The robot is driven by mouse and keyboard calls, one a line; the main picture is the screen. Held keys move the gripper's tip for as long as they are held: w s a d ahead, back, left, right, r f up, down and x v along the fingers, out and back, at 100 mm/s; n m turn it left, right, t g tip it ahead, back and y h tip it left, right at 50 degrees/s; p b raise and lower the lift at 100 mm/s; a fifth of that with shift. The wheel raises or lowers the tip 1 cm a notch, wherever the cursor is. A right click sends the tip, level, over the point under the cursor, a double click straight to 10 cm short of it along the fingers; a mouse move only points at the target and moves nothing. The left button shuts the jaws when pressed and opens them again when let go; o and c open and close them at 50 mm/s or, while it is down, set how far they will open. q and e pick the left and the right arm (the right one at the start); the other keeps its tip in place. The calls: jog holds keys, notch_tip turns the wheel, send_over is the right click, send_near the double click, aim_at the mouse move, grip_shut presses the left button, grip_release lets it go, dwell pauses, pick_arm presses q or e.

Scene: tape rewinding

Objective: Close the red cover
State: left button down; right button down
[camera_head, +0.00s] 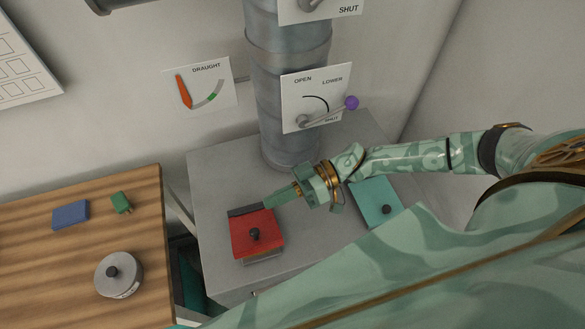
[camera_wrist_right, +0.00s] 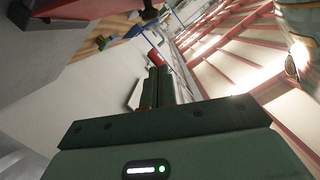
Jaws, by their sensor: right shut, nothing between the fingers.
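The red cover (camera_head: 268,222) with a dark round knob lies on the grey box top, with a dark strip along its back edge. A pale edge shows under its front, and I cannot tell whether it is fully down. In the right wrist view a red surface, likely the cover (camera_wrist_right: 80,8), is cut off at the upper left. My right gripper (camera_head: 270,202) is shut and empty, with its fingertips at the cover's back right corner. I cannot tell whether they touch it. My left gripper is not in view.
A teal cover (camera_head: 371,198) with a dark knob is right of my gripper. A grey pipe (camera_head: 287,130) rises behind, with a purple-tipped lever (camera_head: 351,103). A wooden table (camera_head: 40,270) at left holds a blue block (camera_head: 71,215), a green piece (camera_head: 121,203) and a round metal tin (camera_head: 121,283).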

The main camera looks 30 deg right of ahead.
aim_at(266, 229)
jog(key=a, duration=0.3)
jog(key=shift+w+a+f, duration=0.15)
jog(key=shift+a+f, duration=0.05)
jog(key=shift+a, duration=0.2)
jog(key=f, duration=0.1)
jog(key=s+f, duration=0.1)
jog(key=shift+a+f, duration=0.15)
jog(key=shift+f, duration=0.15)
jog(key=shift+s+f, duration=0.4)
jog(key=shift+f, duration=0.15)
jog(key=s+f+n, duration=0.2)
jog(key=s+f+t+b, duration=0.1)
jog(key=f, duration=0.1)
jog(key=shift+s+a+n, duration=0.1)
jog(key=shift+a+n, duration=0.3)
jog(key=shift+r, duration=0.15)
